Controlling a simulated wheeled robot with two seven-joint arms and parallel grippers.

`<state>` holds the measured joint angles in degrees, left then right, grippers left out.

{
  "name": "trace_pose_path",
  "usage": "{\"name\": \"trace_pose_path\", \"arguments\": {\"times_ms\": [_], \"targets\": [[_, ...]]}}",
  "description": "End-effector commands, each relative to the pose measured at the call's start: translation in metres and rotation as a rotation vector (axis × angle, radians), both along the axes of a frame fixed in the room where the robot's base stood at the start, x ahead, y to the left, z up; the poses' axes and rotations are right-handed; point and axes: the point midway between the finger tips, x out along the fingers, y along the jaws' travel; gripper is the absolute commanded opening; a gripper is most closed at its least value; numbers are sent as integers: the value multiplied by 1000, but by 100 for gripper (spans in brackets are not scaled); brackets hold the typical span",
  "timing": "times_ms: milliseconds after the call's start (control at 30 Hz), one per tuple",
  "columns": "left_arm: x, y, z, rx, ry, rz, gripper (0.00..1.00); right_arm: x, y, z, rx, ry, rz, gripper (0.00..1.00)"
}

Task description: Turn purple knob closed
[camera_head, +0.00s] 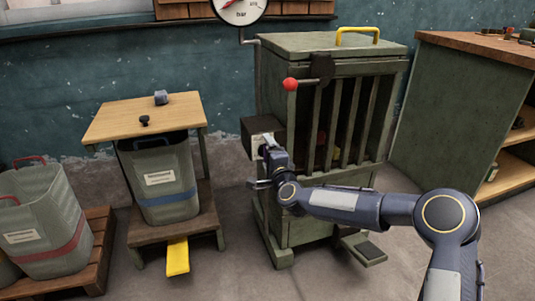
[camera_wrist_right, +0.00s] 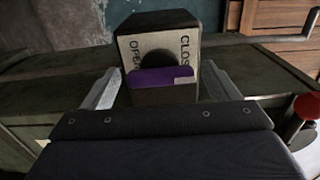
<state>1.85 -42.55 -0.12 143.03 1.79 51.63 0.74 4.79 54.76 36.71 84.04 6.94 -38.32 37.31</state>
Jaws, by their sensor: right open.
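The purple knob (camera_wrist_right: 158,77) shows in the right wrist view as a wide bar, lying across the picture, with a pale patch at its right end. It sits on a dark box (camera_wrist_right: 155,24) whose pale plate reads OPEN at left and CLOSE, partly cut off, at right. My right gripper (camera_wrist_right: 160,71) is open, with one finger on each side of the knob and gaps between. In the head view my right gripper (camera_head: 259,163) is in front of the box (camera_head: 262,130) and I cannot make out the knob there. My left gripper is not in view.
The box is on the left side of a green barred cabinet (camera_head: 330,45) with a red-ball lever (camera_head: 291,84) and yellow handle (camera_head: 358,31). A wooden-topped stand (camera_head: 110,125) with a bin (camera_head: 160,180) and yellow pedal (camera_head: 177,256) is at left. A gauge (camera_head: 240,8) hangs above.

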Motion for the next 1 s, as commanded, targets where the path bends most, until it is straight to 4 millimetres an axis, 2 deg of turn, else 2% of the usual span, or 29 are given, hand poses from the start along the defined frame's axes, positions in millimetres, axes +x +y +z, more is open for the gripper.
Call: {"name": "trace_pose_path", "arguments": {"times_ms": [400, 567, 867, 1000], "targets": [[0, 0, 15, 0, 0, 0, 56, -60, -20, 1, -1, 2, 1, 82], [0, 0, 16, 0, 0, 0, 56, -69, -22, 0, 0, 2, 1, 82], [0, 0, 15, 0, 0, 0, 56, -70, -23, 1, -7, 1, 5, 82], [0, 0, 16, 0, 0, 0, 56, -83, -27, 13, -119, -4, 56, 82]]}}
